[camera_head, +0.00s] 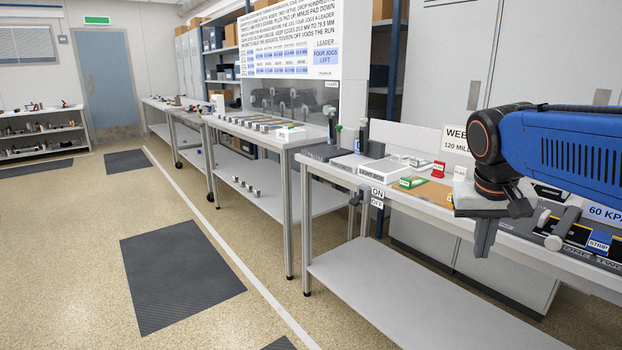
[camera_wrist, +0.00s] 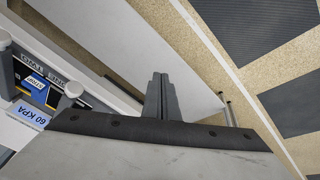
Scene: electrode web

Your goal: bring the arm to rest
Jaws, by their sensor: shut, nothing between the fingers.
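My blue arm reaches in from the right in the head view. My gripper (camera_head: 484,238) points down just off the front edge of the near workbench (camera_head: 455,222). Its fingers are together with nothing held. In the wrist view my gripper (camera_wrist: 161,95) shows as two grey fingers side by side and touching, with the bench's lower shelf and the floor beyond them.
Close to my gripper on the bench are a grey lever (camera_head: 562,228), a 60 KPA label (camera_head: 603,213) and a strip (camera_head: 599,242). An ON/OFF sign (camera_head: 377,198) hangs at the front edge. Dark mats (camera_head: 180,275) lie on open floor at left.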

